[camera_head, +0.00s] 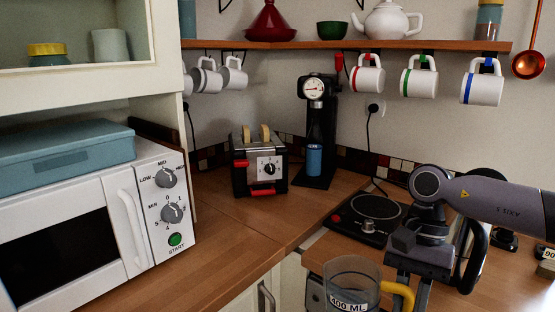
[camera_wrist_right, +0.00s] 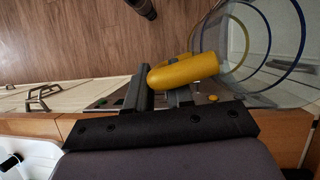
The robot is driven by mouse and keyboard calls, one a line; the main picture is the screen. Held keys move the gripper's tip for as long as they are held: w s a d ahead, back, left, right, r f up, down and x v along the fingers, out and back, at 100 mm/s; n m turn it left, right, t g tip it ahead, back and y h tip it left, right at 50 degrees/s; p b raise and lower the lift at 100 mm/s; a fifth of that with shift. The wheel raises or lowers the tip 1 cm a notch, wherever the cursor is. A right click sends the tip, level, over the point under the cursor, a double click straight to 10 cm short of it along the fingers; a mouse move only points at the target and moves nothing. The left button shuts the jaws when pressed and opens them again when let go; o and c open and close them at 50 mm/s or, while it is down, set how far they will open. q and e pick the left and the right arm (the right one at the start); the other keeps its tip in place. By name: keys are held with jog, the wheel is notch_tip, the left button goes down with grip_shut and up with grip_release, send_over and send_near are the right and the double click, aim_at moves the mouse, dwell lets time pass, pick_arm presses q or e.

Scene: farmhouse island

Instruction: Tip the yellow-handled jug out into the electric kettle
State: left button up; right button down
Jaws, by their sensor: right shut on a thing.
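The clear jug (camera_head: 350,280) is at the bottom of the head view, marked "400 ML", with its lower part cut off by the frame. Its yellow handle (camera_head: 402,294) is held by my right gripper (camera_head: 408,282), which comes in from the right. In the right wrist view the yellow handle (camera_wrist_right: 185,72) lies between the fingers, and the transparent jug (camera_wrist_right: 265,45) appears empty. A grey body with a black curved handle (camera_head: 478,255) stands right behind my gripper. It may be the electric kettle, but my arm hides much of it. My left gripper is not in view.
A black hot plate (camera_head: 366,216) lies on the wooden counter behind the jug. A toaster (camera_head: 259,164) and a coffee machine (camera_head: 318,130) stand farther back. A white microwave (camera_head: 120,215) is at left. Mugs hang under the shelf (camera_head: 350,44). The counter before the toaster is clear.

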notch_tip(320, 180, down, 6)
jog(key=s+n+h, duration=0.2)
jog(key=n+h, duration=0.1)
jog(key=n, duration=0.4)
jog(key=shift+s+d+n, duration=0.25)
jog(key=shift+d+n, duration=0.05)
jog(key=shift+r, duration=0.1)
dwell(0.4)
